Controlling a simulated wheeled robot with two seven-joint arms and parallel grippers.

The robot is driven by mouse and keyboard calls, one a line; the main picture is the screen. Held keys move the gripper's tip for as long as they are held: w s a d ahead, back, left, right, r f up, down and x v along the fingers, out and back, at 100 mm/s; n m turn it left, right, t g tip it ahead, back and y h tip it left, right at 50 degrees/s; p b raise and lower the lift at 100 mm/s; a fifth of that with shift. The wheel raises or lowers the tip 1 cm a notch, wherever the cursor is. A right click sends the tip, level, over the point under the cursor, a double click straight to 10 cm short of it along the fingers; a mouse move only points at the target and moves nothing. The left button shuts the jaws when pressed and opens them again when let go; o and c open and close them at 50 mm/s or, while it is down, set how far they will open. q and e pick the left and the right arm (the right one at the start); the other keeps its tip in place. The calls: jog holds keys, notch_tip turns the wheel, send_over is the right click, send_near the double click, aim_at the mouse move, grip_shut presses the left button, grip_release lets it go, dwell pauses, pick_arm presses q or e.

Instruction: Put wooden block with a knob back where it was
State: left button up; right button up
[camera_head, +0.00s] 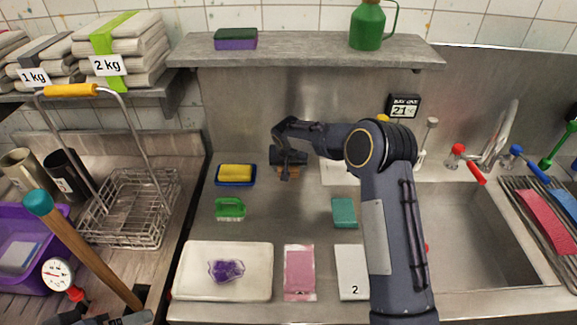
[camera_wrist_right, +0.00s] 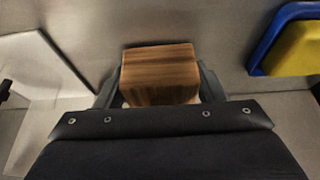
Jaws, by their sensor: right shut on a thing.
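The wooden block (camera_wrist_right: 160,74) is brown with dark grain. In the right wrist view it sits between the two fingers of my right gripper (camera_wrist_right: 158,92), which is shut on it. In the head view the right gripper (camera_head: 288,168) is over the back of the counter, near the steel back wall, and only a little of the block (camera_head: 281,171) shows beneath it. The knob cannot be made out clearly. Whether the block touches the counter cannot be told.
A white tray (camera_head: 184,284) with a purple thing stands at the front. A shelf (camera_head: 300,49) hangs above. The sink (camera_head: 470,235) is at right.

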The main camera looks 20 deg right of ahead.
jog(key=o, duration=0.6)
jog(key=shift+f, duration=0.15)
jog(key=o, duration=0.5)
jog(key=shift+c, duration=0.2)
